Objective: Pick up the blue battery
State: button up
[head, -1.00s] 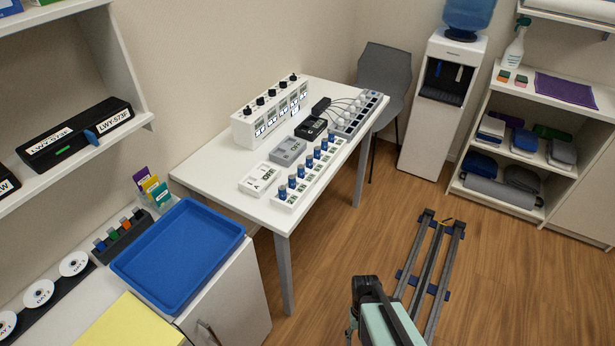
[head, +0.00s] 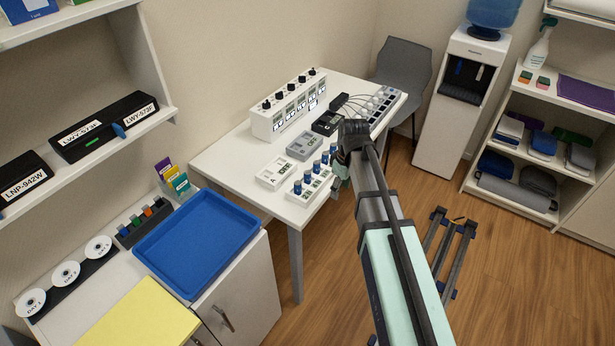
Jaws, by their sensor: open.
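Several small blue batteries (head: 309,178) stand upright in a row in a white holder (head: 304,196) near the front edge of the white table (head: 237,165). My gripper (head: 343,172) is at the table's front edge, beside the right end of this row. It is open, but my own arm hides most of it, and I cannot see its fingertips clearly. No battery shows in it.
A white device with black knobs (head: 289,105) stands at the table's back. A grey meter (head: 304,145), a white meter (head: 273,173) and a black charger (head: 327,122) lie between it and the holder. A blue tray (head: 197,243) sits on the cabinet at left.

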jog(key=w+a+r+n, duration=0.3)
jog(key=a+r+n, duration=0.1)
jog(key=r, duration=0.4)
jog(key=w+a+r+n, duration=0.3)
jog(key=a+r+n, duration=0.1)
jog(key=r, duration=0.5)
jog(key=p, duration=0.3)
send_near(308, 172)
jog(key=shift+y, duration=0.3)
notch_tip(308, 172, down, 5)
jog(key=shift+f, duration=0.15)
jog(key=shift+a+f+p, duration=0.2)
jog(key=shift+f+p, duration=0.5)
jog(key=shift+f, duration=0.6)
jog(key=shift+a+f+p, duration=0.25)
jog(key=shift+f+p, duration=0.45)
jog(key=shift+f, duration=0.65)
grip_shut()
